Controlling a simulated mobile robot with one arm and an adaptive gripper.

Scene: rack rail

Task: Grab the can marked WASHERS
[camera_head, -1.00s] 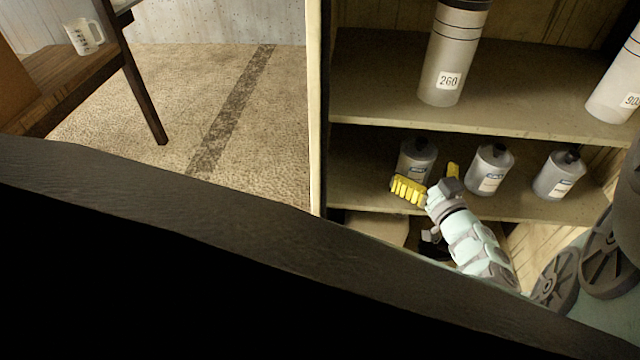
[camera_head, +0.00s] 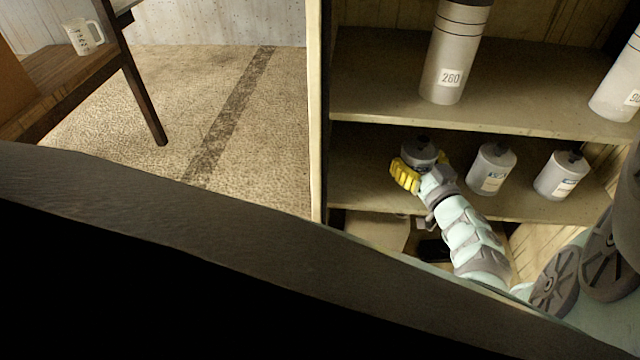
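Three grey cans with dark caps stand in a row on the lower shelf. The left can (camera_head: 421,150) is between the yellow fingers of my gripper (camera_head: 424,166). Its lower part and label are hidden behind the gripper. The fingers are spread to the can's width, but I cannot tell whether they press on it. The middle can (camera_head: 492,167) and the right can (camera_head: 561,175) stand clear to the right, upright, with small labels. The print on these labels is too small to read, so I cannot tell which can is marked WASHERS.
The upper shelf (camera_head: 385,85) is above my gripper and carries a tall cylinder marked 260 (camera_head: 455,55) and another cylinder (camera_head: 618,88) at the right. The rack's side panel (camera_head: 316,110) stands to the left. A mug (camera_head: 83,37) is on a wooden table far left.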

